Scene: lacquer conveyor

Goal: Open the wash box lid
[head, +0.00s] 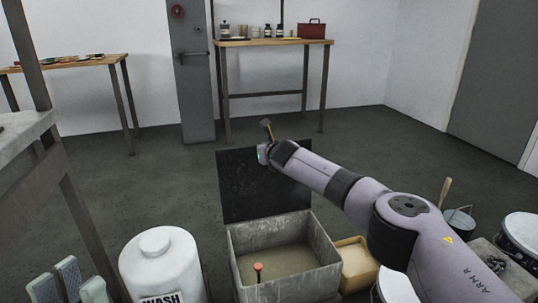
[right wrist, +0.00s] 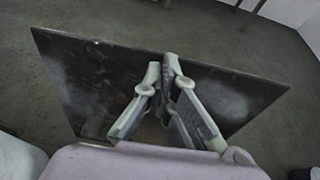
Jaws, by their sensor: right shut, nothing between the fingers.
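The wash box (head: 240,262) is a grey open-topped bin with murky liquid in it. Its lid (head: 240,195), a flat black panel, stands raised at the box's far edge, leaving the top uncovered. My right gripper is at the lid's top edge, mostly hidden by its wrist in the head view. In the right wrist view my right gripper (right wrist: 163,70) is shut and empty, with the dark lid (right wrist: 90,85) behind its fingers; contact is unclear. My left gripper (head: 70,277) is at the bottom left, its pale fingers spread apart with nothing visible between them.
A white WASH container (head: 160,262) stands left of the box. A yellowish tub (head: 357,262) stands at its right. An orange-topped stick (head: 258,268) stands in the box. Buckets (head: 521,232) stand at right. A bench (head: 20,123) edges the left.

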